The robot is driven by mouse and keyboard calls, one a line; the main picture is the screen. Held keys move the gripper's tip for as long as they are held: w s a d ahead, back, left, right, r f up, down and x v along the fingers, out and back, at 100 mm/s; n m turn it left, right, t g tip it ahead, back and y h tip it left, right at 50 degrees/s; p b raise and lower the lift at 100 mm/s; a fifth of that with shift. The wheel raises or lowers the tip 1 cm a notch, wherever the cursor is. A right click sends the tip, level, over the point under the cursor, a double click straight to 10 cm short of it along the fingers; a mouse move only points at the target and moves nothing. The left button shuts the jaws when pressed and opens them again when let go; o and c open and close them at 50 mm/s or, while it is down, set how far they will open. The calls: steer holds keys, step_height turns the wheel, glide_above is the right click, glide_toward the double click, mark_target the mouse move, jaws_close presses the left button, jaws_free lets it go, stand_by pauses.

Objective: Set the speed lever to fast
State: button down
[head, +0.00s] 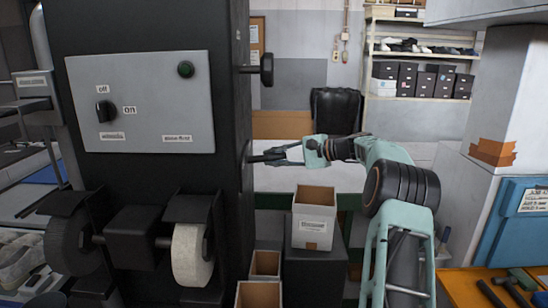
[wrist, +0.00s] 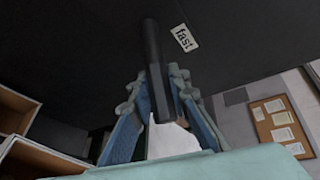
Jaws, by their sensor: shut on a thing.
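The dark speed lever (head: 256,159) sticks out from the right side of the black machine in the head view. In the wrist view the lever (wrist: 153,50) is a long dark bar running down between my fingers. A white label reading "fast" (wrist: 184,38) is on the machine's dark face, just right of the lever's upper end. My gripper (head: 283,156) is at the lever from the right, and in the wrist view my gripper (wrist: 161,88) has its blue fingers closed around it. The lever's far end is partly hidden by the fingers in the head view.
A grey panel (head: 140,70) with an off/on switch (head: 105,111) is on the machine's front. A black knob (head: 266,69) juts out above the lever. Grinding wheels (head: 192,255) are below. Open boxes (head: 313,220) stand beneath my gripper.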

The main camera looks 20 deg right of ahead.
steer(key=shift+r, duration=0.1)
steer(key=c, duration=1.8)
jaws_free()
steer(key=shift+w, duration=0.15)
steer(key=v, duration=1.2)
